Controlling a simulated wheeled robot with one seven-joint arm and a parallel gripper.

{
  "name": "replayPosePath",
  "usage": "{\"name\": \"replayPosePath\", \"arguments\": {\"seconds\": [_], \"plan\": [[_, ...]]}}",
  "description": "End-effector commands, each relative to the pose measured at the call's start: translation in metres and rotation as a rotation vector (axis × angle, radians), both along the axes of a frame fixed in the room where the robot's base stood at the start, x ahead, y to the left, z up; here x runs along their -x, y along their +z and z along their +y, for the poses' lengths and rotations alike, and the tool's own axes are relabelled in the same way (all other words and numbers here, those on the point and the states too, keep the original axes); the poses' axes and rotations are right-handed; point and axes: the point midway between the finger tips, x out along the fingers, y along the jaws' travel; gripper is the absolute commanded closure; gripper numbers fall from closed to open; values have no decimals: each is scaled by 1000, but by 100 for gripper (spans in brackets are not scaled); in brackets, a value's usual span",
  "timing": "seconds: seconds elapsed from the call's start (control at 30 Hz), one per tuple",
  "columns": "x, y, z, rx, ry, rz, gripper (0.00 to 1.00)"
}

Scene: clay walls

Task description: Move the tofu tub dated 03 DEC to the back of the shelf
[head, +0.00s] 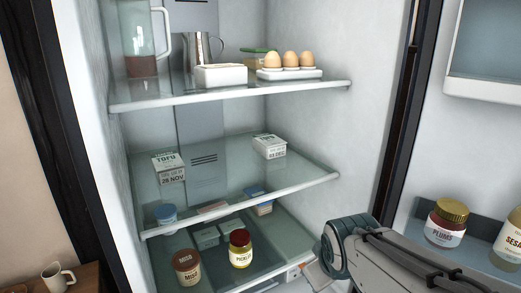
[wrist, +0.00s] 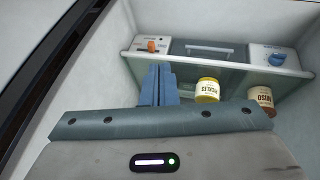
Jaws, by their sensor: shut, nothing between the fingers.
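The tofu tub marked 03 DEC (head: 269,146) is a small white tub with a dark-lettered label. It stands upright toward the back right of the middle glass shelf (head: 235,190). A second tofu tub, marked 28 NOV (head: 168,167), stands on the left of the same shelf. My gripper shows in the wrist view (wrist: 159,86) with its blue-grey fingers together and nothing between them. In the head view my wrist is at the lower right, in front of and below the middle shelf, apart from both tubs. Neither tub shows in the wrist view.
The upper shelf (head: 230,96) holds a pitcher, a metal jug, a white dish and an egg tray. Below the middle shelf are a miso jar (head: 187,268), a pickles jar (head: 240,249) and several tubs. Door jars (head: 446,222) stand right. The middle shelf's centre is clear.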

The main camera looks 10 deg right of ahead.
Motion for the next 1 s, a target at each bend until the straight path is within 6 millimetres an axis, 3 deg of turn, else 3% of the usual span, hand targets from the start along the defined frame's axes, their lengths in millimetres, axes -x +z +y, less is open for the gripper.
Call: {"name": "replayPosePath", "arguments": {"seconds": [0.2,0.5,0.73,1.0], "plan": [[-75,32,-32,424,458,-239,100],[-148,88,-40,1131,1018,-467,100],[-177,120,-24,1717,1352,-580,100],[-184,136,-1,2251,1552,-659,100]]}}
